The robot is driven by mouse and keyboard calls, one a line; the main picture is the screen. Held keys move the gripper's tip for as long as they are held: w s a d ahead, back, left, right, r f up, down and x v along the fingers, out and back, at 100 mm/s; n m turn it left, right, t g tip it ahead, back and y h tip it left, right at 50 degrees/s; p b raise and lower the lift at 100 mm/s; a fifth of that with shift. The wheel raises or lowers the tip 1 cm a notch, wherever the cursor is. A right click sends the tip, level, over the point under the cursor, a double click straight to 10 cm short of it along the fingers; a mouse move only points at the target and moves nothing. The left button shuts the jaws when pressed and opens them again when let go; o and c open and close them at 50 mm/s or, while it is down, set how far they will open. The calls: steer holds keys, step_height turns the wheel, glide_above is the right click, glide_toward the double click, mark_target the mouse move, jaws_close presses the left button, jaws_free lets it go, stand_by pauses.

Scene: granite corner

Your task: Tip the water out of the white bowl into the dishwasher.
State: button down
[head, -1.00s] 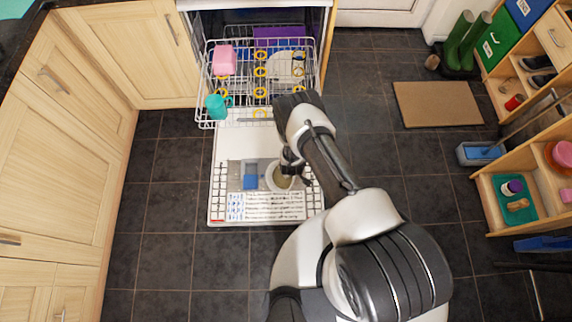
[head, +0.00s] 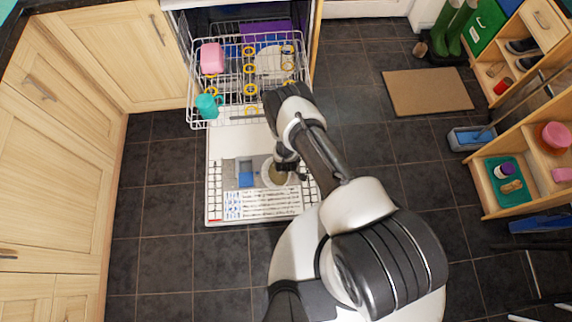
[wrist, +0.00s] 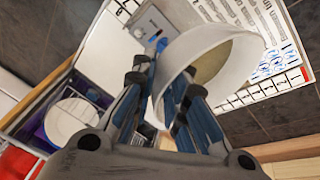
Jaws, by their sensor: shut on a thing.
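The white bowl (head: 268,172) is above the lowered white dishwasher door (head: 215,203). In the wrist view the bowl (wrist: 172,70) shows a murky, brownish-grey inside; I cannot tell a water level or its exact tilt. My gripper (wrist: 165,78) is shut on the bowl's near wall, with blue fingers on either side of it. In the head view my gripper (head: 287,163) partly covers the bowl. The dishwasher stands open with its white wire rack (head: 200,75) pulled out beyond the bowl.
The rack holds a pink cup (head: 211,58), a teal mug (head: 207,106), a white plate (head: 274,62) and several yellow rings. Wooden cabinets (head: 60,150) stand at left. A brown mat (head: 428,92) and shelving (head: 535,150) are at right. Dark floor lies clear between.

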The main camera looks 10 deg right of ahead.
steer(key=shift+a+r+b, duration=0.1)
steer(key=shift+a+b, duration=0.1)
steer(key=shift+b, duration=0.15)
steer(key=shift+r+t+h, duration=0.15)
steer(key=shift+t+h, duration=0.15)
steer(key=shift+a+h+b, duration=0.15)
steer(key=shift+h+b, duration=0.15)
steer(key=shift+b, duration=0.4)
steer(key=shift+s+r, duration=0.1)
steer(key=shift+r, duration=0.05)
steer(key=shift+a+t+h+b, duration=0.1)
steer(key=shift+t+h+b, duration=0.3)
steer(key=shift+b, duration=0.05)
steer(key=shift+s+r, duration=0.1)
steer(key=shift+r, duration=0.05)
steer(key=shift+n, duration=0.3)
